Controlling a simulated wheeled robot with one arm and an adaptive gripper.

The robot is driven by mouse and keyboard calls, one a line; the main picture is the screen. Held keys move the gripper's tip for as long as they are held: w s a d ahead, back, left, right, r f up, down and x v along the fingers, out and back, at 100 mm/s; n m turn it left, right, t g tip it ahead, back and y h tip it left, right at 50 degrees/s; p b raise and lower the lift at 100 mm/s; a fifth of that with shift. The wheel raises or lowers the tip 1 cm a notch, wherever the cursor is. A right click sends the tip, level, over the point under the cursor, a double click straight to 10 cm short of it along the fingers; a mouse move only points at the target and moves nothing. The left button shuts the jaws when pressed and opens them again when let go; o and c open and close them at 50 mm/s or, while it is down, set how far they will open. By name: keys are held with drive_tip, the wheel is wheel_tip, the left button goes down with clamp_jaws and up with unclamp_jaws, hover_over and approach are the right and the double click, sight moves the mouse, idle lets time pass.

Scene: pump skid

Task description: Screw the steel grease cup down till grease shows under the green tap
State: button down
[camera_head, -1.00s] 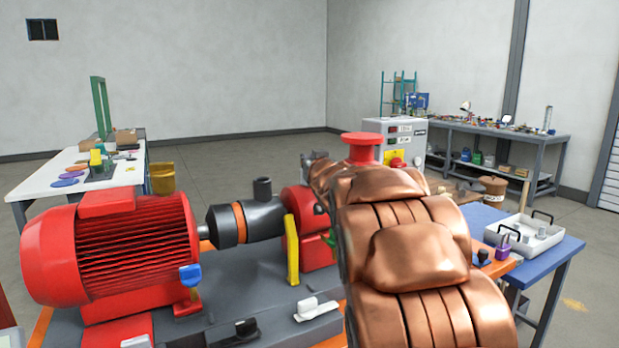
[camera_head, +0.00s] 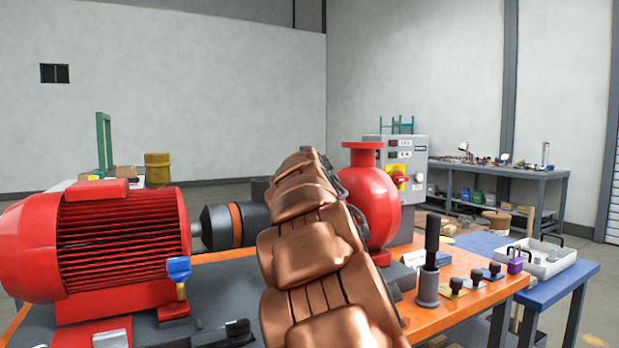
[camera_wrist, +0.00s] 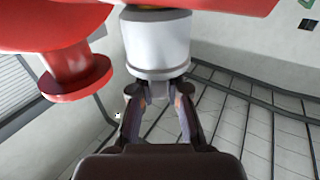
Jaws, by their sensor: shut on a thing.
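In the wrist view a silver-grey cylinder, the steel grease cup (camera_wrist: 157,42), sits against a red body with a thin brass-coloured band at that end. My gripper (camera_wrist: 160,90) has its two fingers at the cup's other end and is shut on it. I cannot tell how far the cup is screwed down. In the head view my copper-coloured arm hides the gripper, the cup and part of the red pump (camera_head: 374,195). I see neither the green tap nor any grease in the present views.
A red motor (camera_head: 120,235) and a dark coupling guard (camera_head: 230,222) are left of my arm. A black post in a grey holder (camera_head: 428,288) and several small black knobs stand on the orange skid edge (camera_head: 470,300) to the right. A white tray (camera_head: 550,268) lies on a blue table.

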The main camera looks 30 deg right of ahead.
drive_tip(key=shift+f+m+g+h+b, duration=0.1)
drive_tip(key=shift+m+g+h+b, duration=0.25)
drive_tip(key=shift+b, duration=0.55)
drive_tip(key=shift+r, duration=0.25)
drive_tip(key=c, duration=1.2)
unclamp_jaws()
drive_tip(key=shift+o, duration=0.2)
drive_tip(key=shift+s+a+f, duration=0.1)
drive_tip(key=shift+s+a, duration=0.35)
drive_tip(key=shift+s, duration=0.1)
drive_tip(key=v, duration=1)
drive_tip(key=shift+s+a, duration=0.2)
drive_tip(key=shift+a, duration=0.1)
